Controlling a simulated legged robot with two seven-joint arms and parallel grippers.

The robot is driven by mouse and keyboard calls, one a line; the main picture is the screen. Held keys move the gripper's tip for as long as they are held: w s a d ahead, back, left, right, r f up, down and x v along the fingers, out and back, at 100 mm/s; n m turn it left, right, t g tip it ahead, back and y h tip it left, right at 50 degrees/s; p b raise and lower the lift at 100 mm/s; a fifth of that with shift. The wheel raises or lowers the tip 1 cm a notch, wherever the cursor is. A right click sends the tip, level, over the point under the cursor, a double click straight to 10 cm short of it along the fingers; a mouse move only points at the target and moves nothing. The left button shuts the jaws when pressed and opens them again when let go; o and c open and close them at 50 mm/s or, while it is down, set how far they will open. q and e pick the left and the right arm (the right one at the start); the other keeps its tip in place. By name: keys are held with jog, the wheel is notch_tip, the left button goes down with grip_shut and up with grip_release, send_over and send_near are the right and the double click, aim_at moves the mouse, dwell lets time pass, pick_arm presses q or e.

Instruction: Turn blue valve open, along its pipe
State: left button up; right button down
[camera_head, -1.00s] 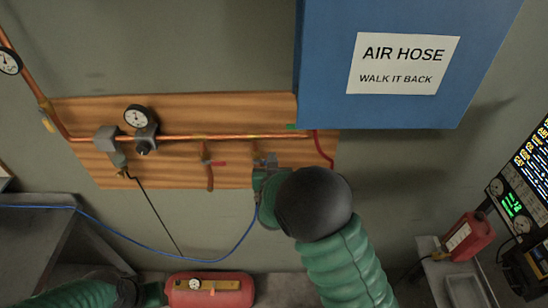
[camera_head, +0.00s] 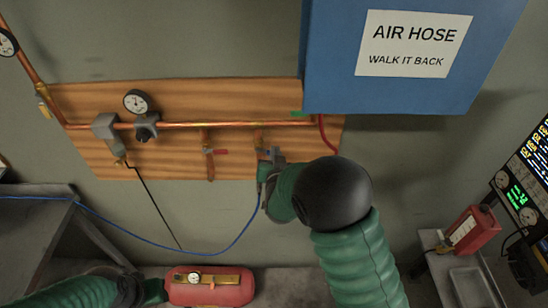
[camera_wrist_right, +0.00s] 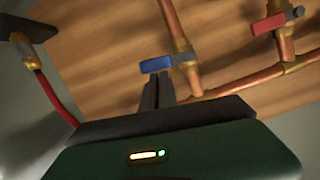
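The blue valve handle (camera_wrist_right: 157,64) shows in the right wrist view. It sticks out sideways to the left, across its copper drop pipe (camera_wrist_right: 180,30). In the head view my right gripper (camera_head: 274,155) is at the right-hand drop pipe (camera_head: 258,136), and the blue handle cannot be made out there. In the wrist view my right gripper's dark fingers (camera_wrist_right: 158,80) are close together, with their tips just below the handle. Whether they touch it is unclear. My left gripper (camera_head: 150,291) is low at the left, beside a red tank; its fingers are not clear.
A red valve handle (camera_wrist_right: 275,23) is on the neighbouring drop pipe. A wooden board (camera_head: 90,100) carries the pipes and a gauge (camera_head: 136,102). A blue box (camera_head: 330,60) hangs above right. The red tank (camera_head: 230,288) lies below. A blue hose (camera_head: 150,241) hangs beneath the board.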

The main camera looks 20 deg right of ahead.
notch_tip(320, 180, down, 8)
jog(key=a+m+t+y+b, duration=0.2)
jog(key=m+b, duration=1.2)
jog(key=b, duration=1.8)
jog(key=shift+w+a+r+t+y+b, duration=0.15)
jog(key=shift+w+a+t+y+b, duration=0.1)
jog(key=shift+w+t+y+b, duration=0.35)
jog(key=shift+s, duration=0.2)
